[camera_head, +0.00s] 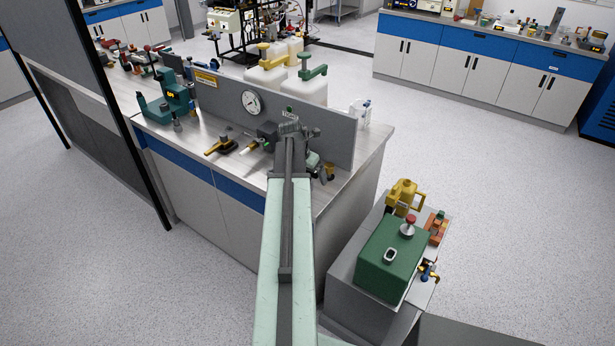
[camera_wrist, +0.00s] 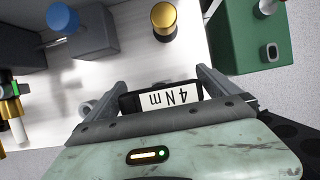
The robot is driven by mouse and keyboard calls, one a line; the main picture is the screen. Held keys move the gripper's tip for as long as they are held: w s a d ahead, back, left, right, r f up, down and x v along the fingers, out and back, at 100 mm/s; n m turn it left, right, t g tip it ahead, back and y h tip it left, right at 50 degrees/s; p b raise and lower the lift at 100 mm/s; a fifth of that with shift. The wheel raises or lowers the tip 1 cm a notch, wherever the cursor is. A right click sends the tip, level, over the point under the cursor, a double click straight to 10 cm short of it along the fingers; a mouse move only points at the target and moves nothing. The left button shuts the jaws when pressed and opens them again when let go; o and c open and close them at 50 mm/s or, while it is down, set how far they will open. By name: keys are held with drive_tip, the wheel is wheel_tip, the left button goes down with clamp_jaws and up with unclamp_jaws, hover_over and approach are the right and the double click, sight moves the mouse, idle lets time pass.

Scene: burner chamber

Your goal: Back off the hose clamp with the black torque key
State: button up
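In the wrist view my gripper (camera_wrist: 160,85) has one finger on each side of a black block with a white "4 N m" label, which I take for the black torque key (camera_wrist: 127,104). The fingers look closed against its sides. The key's working tip is hidden. In the head view my gripper (camera_head: 297,128) is over the right part of the steel bench, in front of the grey upright panel, and my arm hides part of what lies there. I cannot clearly make out the hose clamp in either view.
The bench (camera_head: 350,182) carries a round gauge (camera_head: 251,103) on its panel, a yellow-and-black tool (camera_head: 221,145) and a teal device (camera_head: 177,90). A gold cylinder (camera_wrist: 164,20) and grey block (camera_wrist: 96,36) are close by. A green box (camera_head: 388,262) stands at the right.

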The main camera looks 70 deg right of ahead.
drive_tip(key=c, duration=1.4)
wheel_tip(320, 180, up, 10)
drive_tip(key=p, duration=1)
drive_tip(key=shift+r, duration=0.15)
